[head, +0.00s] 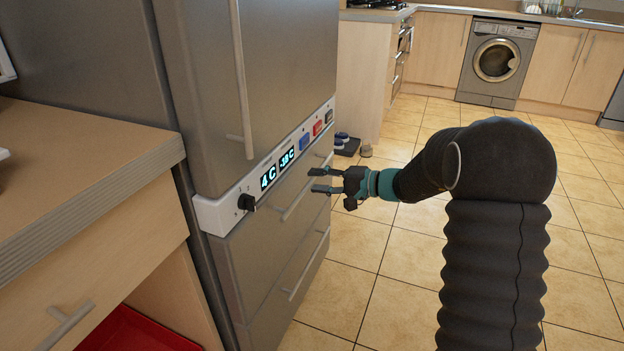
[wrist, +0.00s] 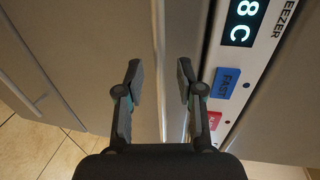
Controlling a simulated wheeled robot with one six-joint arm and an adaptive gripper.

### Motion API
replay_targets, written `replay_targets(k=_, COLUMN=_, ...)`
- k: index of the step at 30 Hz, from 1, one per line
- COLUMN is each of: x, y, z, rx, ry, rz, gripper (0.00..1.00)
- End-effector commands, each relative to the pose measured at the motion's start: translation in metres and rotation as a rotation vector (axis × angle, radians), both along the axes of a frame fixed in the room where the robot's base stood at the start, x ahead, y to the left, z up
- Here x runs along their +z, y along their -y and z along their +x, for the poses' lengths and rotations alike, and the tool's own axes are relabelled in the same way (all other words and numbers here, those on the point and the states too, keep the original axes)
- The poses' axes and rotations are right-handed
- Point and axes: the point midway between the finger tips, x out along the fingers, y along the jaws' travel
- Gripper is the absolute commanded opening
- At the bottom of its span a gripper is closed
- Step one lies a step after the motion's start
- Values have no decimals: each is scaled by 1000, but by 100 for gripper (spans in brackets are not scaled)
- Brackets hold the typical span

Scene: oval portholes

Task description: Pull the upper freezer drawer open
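The upper freezer drawer (head: 250,250) is a grey metal front just below the white control panel (head: 225,212), and it looks shut. Its slanting bar handle (head: 291,209) shows partly, with my gripper in front of its far part. My gripper (head: 314,180) is open, its two dark fingers pointing at the drawer front near the handle. In the wrist view my gripper (wrist: 160,75) has its fingers apart, with a pale strip running between them that may be the handle. I cannot tell whether the fingers touch it.
The lower drawer (head: 285,300) with its own handle is below. The fridge door (head: 205,90) with a long upright handle is above. A wooden counter (head: 80,175) stands at the left. Tiled floor (head: 400,290) is free to the right, with a washing machine (head: 497,62) far back.

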Motion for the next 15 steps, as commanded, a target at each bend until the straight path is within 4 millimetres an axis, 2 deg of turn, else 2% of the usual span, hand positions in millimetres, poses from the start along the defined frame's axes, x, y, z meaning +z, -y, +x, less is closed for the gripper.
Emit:
replay_targets(k=6, x=-4, y=-19, z=7, rx=1, ry=0, rz=0, gripper=37)
replay_targets(k=15, x=-5, y=-23, z=8, rx=0, ry=1, rz=0, gripper=37)
